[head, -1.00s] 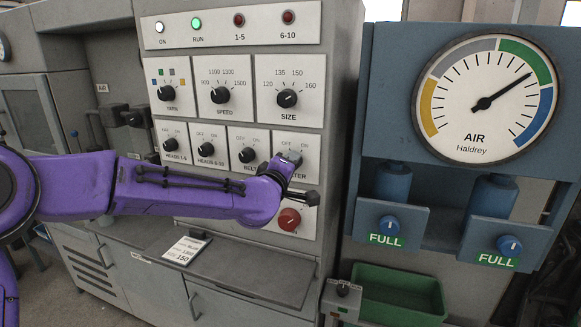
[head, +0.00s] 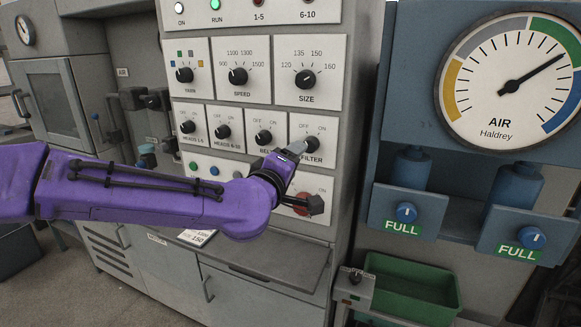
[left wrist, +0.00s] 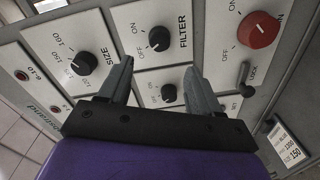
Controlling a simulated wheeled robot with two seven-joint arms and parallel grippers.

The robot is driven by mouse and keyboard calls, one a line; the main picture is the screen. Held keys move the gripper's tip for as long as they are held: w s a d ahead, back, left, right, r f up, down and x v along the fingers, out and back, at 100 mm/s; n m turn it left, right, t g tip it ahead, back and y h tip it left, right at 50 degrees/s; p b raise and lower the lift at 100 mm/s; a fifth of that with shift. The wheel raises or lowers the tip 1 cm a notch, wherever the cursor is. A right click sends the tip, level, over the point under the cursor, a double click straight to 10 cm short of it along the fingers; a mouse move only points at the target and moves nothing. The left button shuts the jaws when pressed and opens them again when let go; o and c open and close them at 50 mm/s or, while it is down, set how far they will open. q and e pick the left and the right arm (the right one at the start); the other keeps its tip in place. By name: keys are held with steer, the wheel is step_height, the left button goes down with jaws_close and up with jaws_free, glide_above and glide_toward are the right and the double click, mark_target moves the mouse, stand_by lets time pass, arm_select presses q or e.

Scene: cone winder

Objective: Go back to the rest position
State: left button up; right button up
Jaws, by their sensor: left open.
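My left gripper (head: 297,150) reaches in from the left on its purple arm, in front of the lower right of the control panel (head: 257,112). Its fingers partly cover the FILTER switch plate in the head view. In the left wrist view my left gripper (left wrist: 159,70) has its two grey fingers well apart, open, with nothing held. The FILTER knob (left wrist: 159,39) shows beyond the fingertips. Another small black knob (left wrist: 168,93) shows in the gap between the fingers. My right gripper is in neither view.
A red knob (left wrist: 258,30) is right of the fingers in the wrist view; my wrist partly hides it in the head view. The SIZE dial (head: 310,83) is above the gripper. An air gauge cabinet (head: 405,100) and green bin (head: 415,285) stand right. A grey ledge (head: 285,265) lies below.

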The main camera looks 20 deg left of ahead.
arm_select(q)
steer(key=shift+s+a, duration=0.1)
steer(key=shift+s, duration=0.3)
steer(key=s+a+f+m+g+y+b, duration=0.1)
steer(key=s+a+f+m+g, duration=0.2)
steer(key=f, duration=1.4)
steer(key=s+a+f+g+y, duration=0.2)
steer(key=s+f+g, duration=0.25)
steer(key=f, duration=1.35)
steer(key=s+a+f+m+g, duration=0.2)
steer(key=s+f+g, duration=0.1)
steer(key=s+f, duration=0.7)
steer(key=s+a+f+m+g+b, duration=0.1)
steer(key=s+a+f+m+g, duration=0.1)
steer(key=s+f, duration=0.8)
steer(key=s+a+g, duration=0.1)
steer(key=s+g, duration=0.1)
steer(key=s, duration=0.6)
steer(key=shift+f+y, duration=0.35)
steer(key=shift+y, duration=0.05)
